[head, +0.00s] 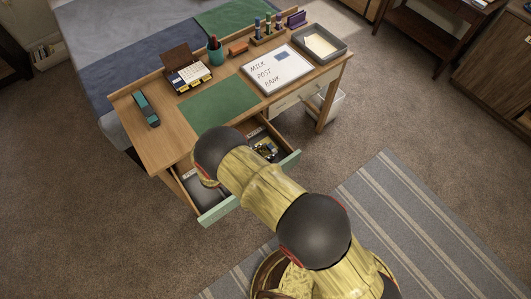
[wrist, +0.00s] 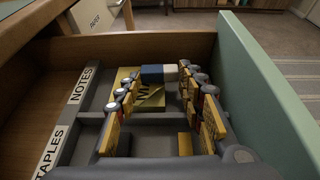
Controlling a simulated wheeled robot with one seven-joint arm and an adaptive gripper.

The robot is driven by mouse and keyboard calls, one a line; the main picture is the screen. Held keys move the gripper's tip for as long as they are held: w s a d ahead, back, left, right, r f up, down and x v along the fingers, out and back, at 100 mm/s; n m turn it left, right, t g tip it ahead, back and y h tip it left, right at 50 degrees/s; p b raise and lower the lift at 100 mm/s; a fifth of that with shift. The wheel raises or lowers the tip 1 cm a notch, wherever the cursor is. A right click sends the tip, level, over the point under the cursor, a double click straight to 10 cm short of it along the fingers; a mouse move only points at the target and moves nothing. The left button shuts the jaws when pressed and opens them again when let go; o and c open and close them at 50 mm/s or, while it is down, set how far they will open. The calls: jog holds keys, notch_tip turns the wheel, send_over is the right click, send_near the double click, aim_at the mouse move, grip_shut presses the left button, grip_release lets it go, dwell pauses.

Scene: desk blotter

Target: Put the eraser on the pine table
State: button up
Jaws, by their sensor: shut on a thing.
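The eraser (wrist: 152,73), a small blue and white block, sits between the fingertips of my gripper (wrist: 162,78) in the wrist view. The gripper is shut on it, inside the open drawer. A yellow pad with dark lettering (wrist: 150,98) lies below and behind the eraser.
The drawer front (head: 219,210) is pale green, and dividers are labelled NOTES (wrist: 83,86) and STAPLES (wrist: 52,150). A green blotter (head: 220,104), stapler (head: 146,109), whiteboard (head: 277,70), teal cup (head: 216,55) and grey tray (head: 338,52) are on the tabletop. Its front left is bare.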

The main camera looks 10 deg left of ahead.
jog(key=shift+f, duration=0.25)
jog(key=o, duration=0.8)
jog(key=shift+o, duration=0.2)
jog(key=shift+r, duration=0.15)
jog(key=v, duration=0.2)
jog(key=p+v, duration=0.1)
jog(key=v, duration=0.2)
jog(key=p+v, duration=0.1)
jog(key=v, duration=0.1)
jog(key=shift+s+f, duration=0.25)
jog(key=shift+s, duration=0.4)
